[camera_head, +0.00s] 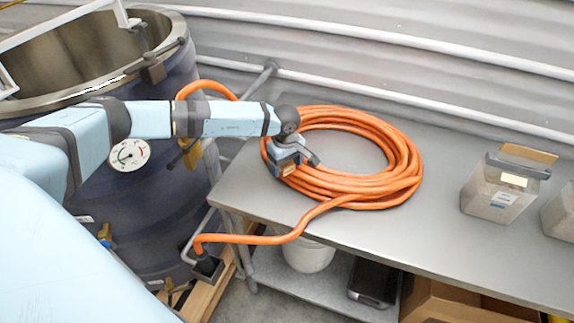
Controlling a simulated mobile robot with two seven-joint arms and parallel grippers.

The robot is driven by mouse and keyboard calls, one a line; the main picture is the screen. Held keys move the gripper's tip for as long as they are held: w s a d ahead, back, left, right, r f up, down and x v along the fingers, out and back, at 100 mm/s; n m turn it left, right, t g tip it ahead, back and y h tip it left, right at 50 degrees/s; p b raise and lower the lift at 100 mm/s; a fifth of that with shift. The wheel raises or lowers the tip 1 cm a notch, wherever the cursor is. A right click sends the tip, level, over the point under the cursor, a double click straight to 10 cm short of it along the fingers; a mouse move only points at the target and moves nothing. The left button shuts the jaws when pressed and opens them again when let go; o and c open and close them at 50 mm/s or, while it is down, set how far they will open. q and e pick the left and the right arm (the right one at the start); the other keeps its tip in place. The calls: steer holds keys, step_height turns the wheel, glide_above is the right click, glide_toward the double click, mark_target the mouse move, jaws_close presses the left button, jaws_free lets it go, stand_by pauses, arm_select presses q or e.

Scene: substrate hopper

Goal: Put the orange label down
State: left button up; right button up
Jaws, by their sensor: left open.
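A flat orange-tan piece, which looks like the orange label (528,153), is at the top back edge of a clear container (486,200) on the right of the bench. I cannot tell whether it lies on the lid or stands behind it. My left gripper (298,166) is open, over the left side of the coiled orange hose (398,160), far left of the label. I cannot tell whether its fingers touch the hose. My right gripper is out of view.
The grey metal bench (440,235) is bare between hose and container. A second container (562,212) is cut off at the right edge. A large drum with a gauge (129,155) stands left. A white bucket (308,257) and dark case (373,283) sit below.

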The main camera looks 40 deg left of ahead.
arm_select(q)
steer(key=c, duration=1)
steer(key=shift+c, duration=0.2)
steer(key=shift+r, duration=0.15)
step_height(320, 180, up, 20)
steer(key=b, duration=0.4)
